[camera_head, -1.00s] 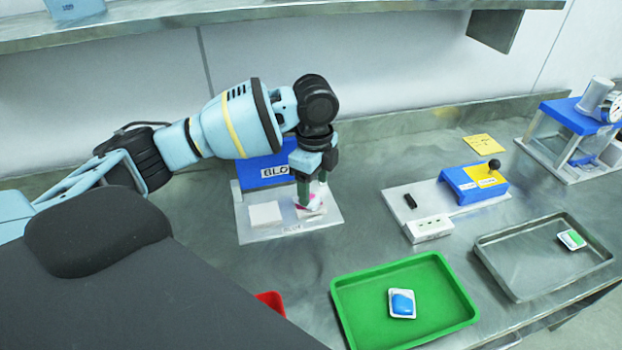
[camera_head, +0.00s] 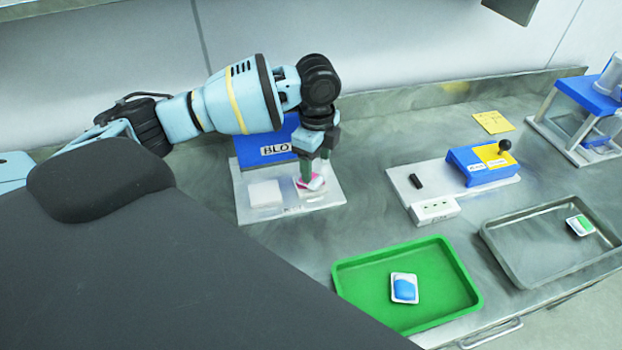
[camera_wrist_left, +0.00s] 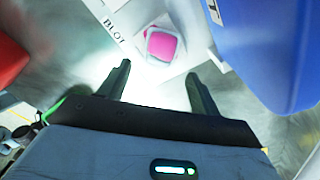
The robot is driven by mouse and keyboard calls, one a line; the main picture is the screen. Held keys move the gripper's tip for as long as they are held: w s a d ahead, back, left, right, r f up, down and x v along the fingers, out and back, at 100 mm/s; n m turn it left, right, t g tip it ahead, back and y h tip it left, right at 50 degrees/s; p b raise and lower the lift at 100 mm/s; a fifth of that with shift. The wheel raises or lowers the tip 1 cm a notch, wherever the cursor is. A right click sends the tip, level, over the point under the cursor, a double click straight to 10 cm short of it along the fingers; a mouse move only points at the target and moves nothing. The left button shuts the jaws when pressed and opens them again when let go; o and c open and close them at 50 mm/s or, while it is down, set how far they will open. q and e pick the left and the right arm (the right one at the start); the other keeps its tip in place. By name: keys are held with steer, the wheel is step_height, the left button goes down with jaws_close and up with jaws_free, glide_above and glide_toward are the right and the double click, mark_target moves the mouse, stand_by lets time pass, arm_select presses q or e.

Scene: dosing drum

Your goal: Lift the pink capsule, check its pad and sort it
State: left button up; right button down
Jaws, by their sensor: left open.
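The capsule's underside is hidden. My right gripper is out of view.
A green tray (camera_head: 350,285) holds a blue capsule (camera_head: 404,288). A grey metal tray (camera_head: 505,262) holds a green-and-white capsule (camera_head: 579,225). Between them and the wall stand a blue-yellow device with a black knob (camera_head: 480,165) and a white socket block (camera_head: 434,210).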

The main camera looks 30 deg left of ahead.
mark_target(314, 178)
arm_select(q)
steer(key=f, duration=0.4)
steer(key=shift+a+f, duration=0.25)
steer(key=shift+f, duration=0.15)
steer(key=shift+c, duration=0.4)
steer(key=c, duration=1)
